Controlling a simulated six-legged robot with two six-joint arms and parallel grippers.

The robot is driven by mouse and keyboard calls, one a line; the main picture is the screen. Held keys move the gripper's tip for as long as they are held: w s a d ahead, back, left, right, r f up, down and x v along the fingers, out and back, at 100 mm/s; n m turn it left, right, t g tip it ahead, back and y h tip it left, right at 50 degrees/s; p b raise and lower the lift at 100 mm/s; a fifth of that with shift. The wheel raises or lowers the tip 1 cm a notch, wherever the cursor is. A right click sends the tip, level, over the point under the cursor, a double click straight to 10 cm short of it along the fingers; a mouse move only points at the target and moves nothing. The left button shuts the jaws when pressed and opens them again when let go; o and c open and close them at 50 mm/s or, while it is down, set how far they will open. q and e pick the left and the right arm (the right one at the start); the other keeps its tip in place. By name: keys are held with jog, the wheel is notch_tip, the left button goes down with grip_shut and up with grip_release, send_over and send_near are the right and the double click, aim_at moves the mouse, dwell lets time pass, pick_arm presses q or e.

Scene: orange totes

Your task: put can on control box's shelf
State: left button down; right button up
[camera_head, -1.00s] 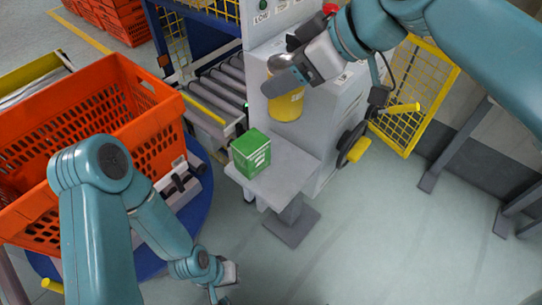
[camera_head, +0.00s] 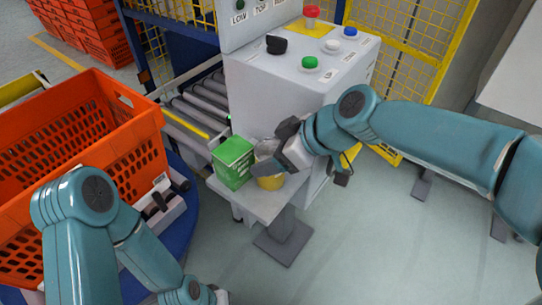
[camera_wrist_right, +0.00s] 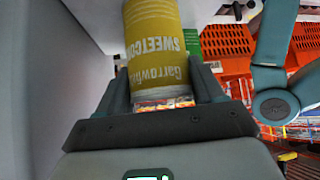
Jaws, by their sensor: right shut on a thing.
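The yellow can (camera_head: 270,183) is at the control box's shelf (camera_head: 262,209), just right of a green box (camera_head: 233,162). My right gripper (camera_head: 266,168) is shut on the can and covers much of it. In the right wrist view the can (camera_wrist_right: 158,50) sits between the two fingers, with "SWEETCORN" lettering on its side. I cannot tell whether its base touches the shelf. The grey control box (camera_head: 270,95) stands behind the shelf. My left gripper (camera_head: 218,296) is at the bottom edge, mostly cut off; its jaws cannot be made out.
A large orange tote (camera_head: 80,165) stands at left on a blue base. A roller conveyor (camera_head: 195,110) runs left of the control box. Coloured buttons are on the box's top. Yellow mesh fencing (camera_head: 400,50) stands behind. The grey floor at front right is clear.

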jog(key=shift+s+r, duration=0.1)
jog(key=shift+r, duration=0.05)
jog(key=o, duration=1.3)
jog(key=shift+r, duration=0.1)
jog(key=p+v, duration=0.1)
jog(key=v, duration=1)
jog(key=shift+d+r+p, duration=0.25)
jog(key=shift+p, duration=0.05)
jog(key=shift+s+d, duration=0.1)
jog(key=shift+s, duration=0.05)
